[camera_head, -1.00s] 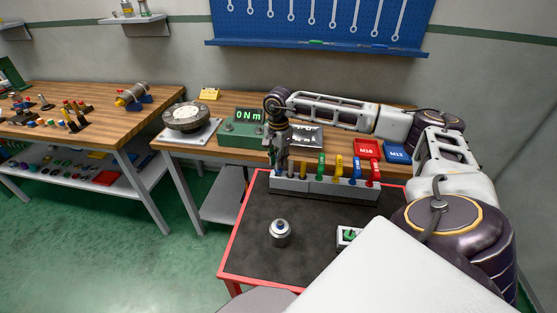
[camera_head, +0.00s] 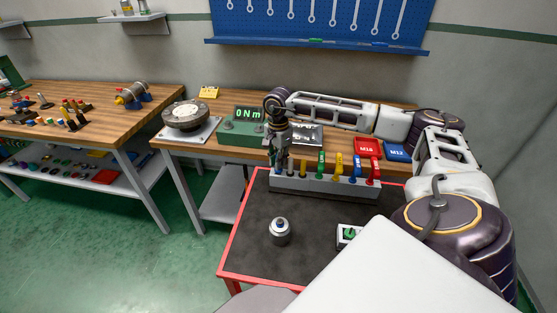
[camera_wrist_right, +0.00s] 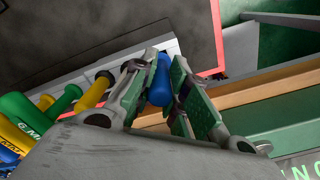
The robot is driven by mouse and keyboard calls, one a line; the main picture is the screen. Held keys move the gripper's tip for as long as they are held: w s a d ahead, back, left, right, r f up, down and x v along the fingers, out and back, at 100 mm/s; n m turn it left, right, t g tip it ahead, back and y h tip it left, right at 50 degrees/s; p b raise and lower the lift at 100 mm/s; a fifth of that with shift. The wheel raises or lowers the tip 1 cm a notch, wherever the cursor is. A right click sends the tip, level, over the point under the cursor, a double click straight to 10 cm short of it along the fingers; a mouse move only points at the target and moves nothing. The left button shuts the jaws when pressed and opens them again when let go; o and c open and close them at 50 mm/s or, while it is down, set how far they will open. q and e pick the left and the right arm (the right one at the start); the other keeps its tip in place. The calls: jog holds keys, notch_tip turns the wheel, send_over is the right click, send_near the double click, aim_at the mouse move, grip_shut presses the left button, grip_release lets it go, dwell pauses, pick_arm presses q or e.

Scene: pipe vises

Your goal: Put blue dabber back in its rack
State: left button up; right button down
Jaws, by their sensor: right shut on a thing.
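The blue dabber (camera_wrist_right: 160,80) shows in the right wrist view as a rounded blue handle between the green-padded fingers of my right gripper (camera_wrist_right: 158,92). The gripper is shut on it. In the head view my right gripper (camera_head: 281,163) points down at the left end of the light grey rack (camera_head: 335,189). There the dabber is too small and hidden to make out, and I cannot tell whether its lower end is inside a slot. The rack also holds several coloured-handled tools, among them green (camera_head: 321,163), yellow (camera_head: 339,166) and red (camera_head: 375,170) ones. My left gripper is out of view.
A grey metal pot with a bluish top (camera_head: 280,230) stands on the dark red-edged table (camera_head: 250,215). A small box with a green part (camera_head: 348,235) is at its right. Behind are a green torque display (camera_head: 243,130) and red and blue trays (camera_head: 368,148).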

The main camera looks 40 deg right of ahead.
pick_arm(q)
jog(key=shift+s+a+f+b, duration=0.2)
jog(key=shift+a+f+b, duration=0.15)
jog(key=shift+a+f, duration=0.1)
pick_arm(e)
jog(key=shift+f, duration=0.65)
dwell(0.3)
jog(key=c, duration=1.3)
grip_release()
jog(key=shift+c, duration=0.2)
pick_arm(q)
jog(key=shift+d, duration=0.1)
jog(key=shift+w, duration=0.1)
pick_arm(e)
jog(key=shift+r, duration=0.1)
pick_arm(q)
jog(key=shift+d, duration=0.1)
pick_arm(e)
jog(key=shift+r, duration=0.1)
jog(key=shift+r, duration=0.4)
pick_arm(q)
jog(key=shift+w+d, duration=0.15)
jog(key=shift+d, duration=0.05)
pick_arm(e)
jog(key=shift+r, duration=3.45)
